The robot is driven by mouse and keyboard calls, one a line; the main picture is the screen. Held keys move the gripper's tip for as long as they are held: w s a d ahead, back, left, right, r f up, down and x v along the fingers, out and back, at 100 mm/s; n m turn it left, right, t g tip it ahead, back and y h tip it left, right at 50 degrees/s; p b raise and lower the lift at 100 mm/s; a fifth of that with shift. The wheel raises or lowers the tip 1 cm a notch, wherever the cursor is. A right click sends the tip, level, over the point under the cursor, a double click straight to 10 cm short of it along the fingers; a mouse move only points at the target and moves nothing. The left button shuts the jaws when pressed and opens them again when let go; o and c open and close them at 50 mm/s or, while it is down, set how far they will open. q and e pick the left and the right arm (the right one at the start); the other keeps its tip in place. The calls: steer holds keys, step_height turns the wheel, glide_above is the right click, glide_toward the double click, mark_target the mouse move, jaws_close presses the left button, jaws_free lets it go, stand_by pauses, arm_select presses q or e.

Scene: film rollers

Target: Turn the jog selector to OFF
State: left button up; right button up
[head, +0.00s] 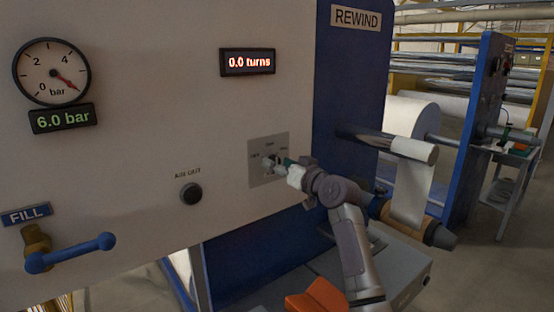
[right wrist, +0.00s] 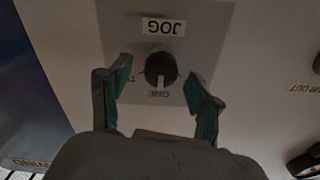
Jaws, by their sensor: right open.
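The jog selector is a dark round knob (right wrist: 160,70) on a grey plate (right wrist: 215,22). The plate (head: 282,140) is on the pale panel in the head view, its lower part largely covered by my right gripper. In the right wrist view its JOG label and the ONE mark appear upside down. A pale mark on the knob appears to face ONE. My right gripper (right wrist: 158,78) is open, its green-padded fingers on either side of the knob, with visible gaps. In the head view the right gripper (head: 278,163) is at the plate. My left gripper is out of view.
A black AIR OUT button (head: 191,193) is left of the plate. A blue FILL lever (head: 72,253) is at lower left. The turns display (head: 248,62) reads 0.0, the pressure display (head: 62,118) 6.0 bar. A roller (head: 385,143) projects at right.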

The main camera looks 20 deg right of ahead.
steer(key=shift+w+a, duration=0.25)
steer(key=shift+w, duration=0.3)
steer(key=c, duration=1.1)
steer(key=shift+f+n+b, duration=0.1)
steer(key=shift+n+b, duration=2.45)
steer(key=shift+n, duration=3.35)
steer(key=shift+c, duration=0.2)
steer(key=shift+a, duration=0.1)
steer(key=o, duration=1.1)
steer(key=shift+o, duration=0.2)
